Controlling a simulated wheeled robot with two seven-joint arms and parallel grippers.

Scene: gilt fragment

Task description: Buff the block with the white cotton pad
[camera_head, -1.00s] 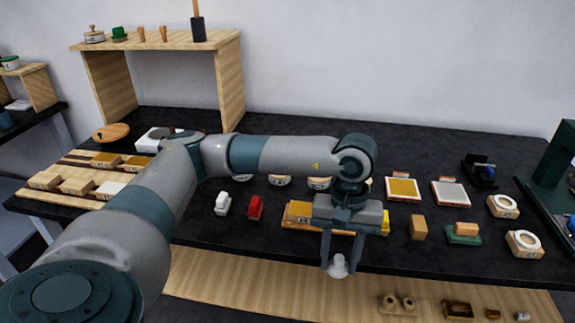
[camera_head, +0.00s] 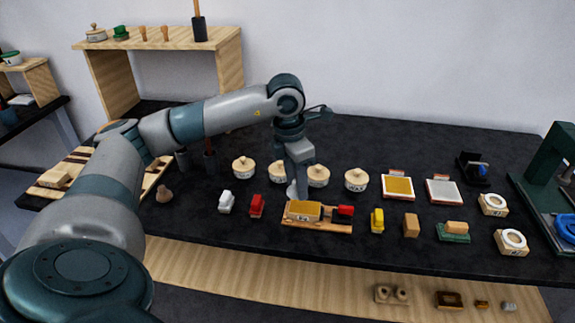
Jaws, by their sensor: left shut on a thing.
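The block (camera_head: 303,210), wooden with a gold top face and a dark mark on its front, lies in a wooden holder (camera_head: 318,228) with a red piece at its right end. My left gripper (camera_head: 297,182) points down, just behind and above the block's left end. It is shut on the white cotton pad (camera_head: 291,191), of which only a small pale part shows below the fingers. I cannot tell whether the pad touches the block. My right gripper is out of view.
Several lidded round pots (camera_head: 357,180) stand behind the holder. White (camera_head: 226,201) and red (camera_head: 257,205) pieces sit to its left; a yellow piece (camera_head: 377,221) and a tan block (camera_head: 411,225) sit to its right. A lower wooden shelf (camera_head: 240,275) runs along the front.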

